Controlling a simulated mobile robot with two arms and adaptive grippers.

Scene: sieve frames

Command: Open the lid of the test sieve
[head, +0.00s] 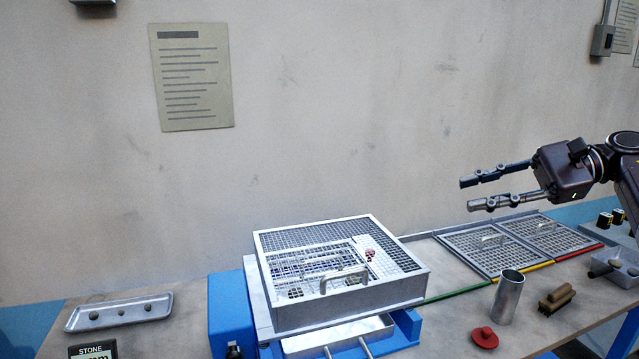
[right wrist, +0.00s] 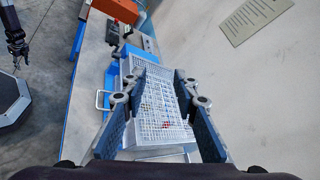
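The test sieve (head: 345,300) is a square metal box on a blue base, at the lower middle of the head view. Its lid (head: 310,236) is a wire-mesh panel that looks flat on top, with a metal handle (head: 343,277) at the front edge. Red and blue bits show through the mesh. My right gripper (head: 470,196) is open and empty, raised to the right of the sieve and apart from it. In the right wrist view the sieve (right wrist: 160,105) shows beyond and between the open fingers. A dark gripper, likely my left (right wrist: 20,62), shows small there, fingers apart, away from the bench.
Mesh frames with handles (head: 488,250) lie right of the sieve. A tray with stones (head: 120,312) lies left. A wall rises behind.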

